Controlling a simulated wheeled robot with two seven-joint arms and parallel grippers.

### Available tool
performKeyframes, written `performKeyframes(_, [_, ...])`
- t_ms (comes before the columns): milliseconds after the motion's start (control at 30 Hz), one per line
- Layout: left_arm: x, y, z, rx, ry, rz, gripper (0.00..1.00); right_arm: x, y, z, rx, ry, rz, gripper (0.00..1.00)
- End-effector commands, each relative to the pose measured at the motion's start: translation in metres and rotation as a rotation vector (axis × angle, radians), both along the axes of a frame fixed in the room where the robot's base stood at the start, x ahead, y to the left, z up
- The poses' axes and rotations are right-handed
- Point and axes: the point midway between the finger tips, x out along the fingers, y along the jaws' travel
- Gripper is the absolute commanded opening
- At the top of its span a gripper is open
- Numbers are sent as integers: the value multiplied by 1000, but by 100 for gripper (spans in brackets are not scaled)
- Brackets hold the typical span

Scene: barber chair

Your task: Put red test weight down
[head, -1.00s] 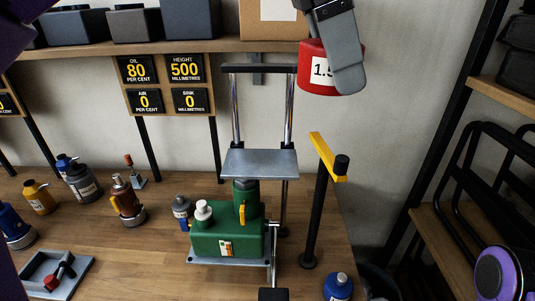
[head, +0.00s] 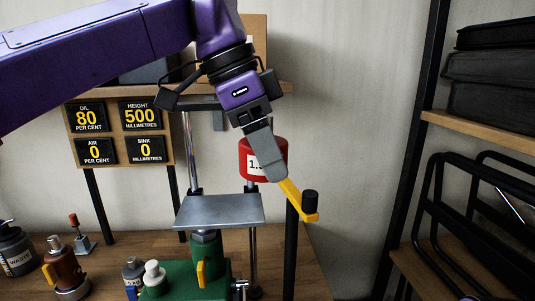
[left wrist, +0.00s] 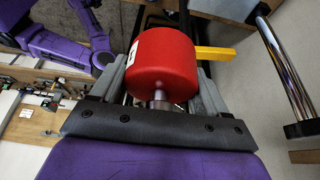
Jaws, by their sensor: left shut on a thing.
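The red test weight (head: 252,160), a short cylinder with a white label, is held in my left gripper (head: 268,165). In the head view the grey fingers cover its right part. In the left wrist view the weight (left wrist: 163,62) sits between the two fingers, its metal stem toward the palm. The flat grey plate (head: 218,211) of the lifting frame lies below and left of the weight in the head view. The weight's underside shows just above the plate's far right corner; I see no contact. A green jack body (head: 205,252) stands under the plate. My right gripper is not in view.
A yellow bar (head: 292,195) on a black post stands close by the fingertips at the right. Display panels (head: 118,134) hang behind at the left. A shelf rack (head: 437,119) is at the right.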

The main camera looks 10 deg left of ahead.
Motion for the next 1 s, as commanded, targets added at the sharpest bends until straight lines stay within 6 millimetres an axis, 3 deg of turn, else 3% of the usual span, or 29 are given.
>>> performKeyframes(167, [32,27,-11,-4,-1,1,0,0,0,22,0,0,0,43])
performKeyframes(400, [57,47,-54,-4,-3,-1,0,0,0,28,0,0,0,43])
performKeyframes(633, [69,57,-72,-5,-2,0,0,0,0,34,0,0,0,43])
performKeyframes(800, [69,57,-98,-2,-2,-1,0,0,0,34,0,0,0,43])
performKeyframes(1000, [70,57,-105,-4,-6,0,0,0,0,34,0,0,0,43])
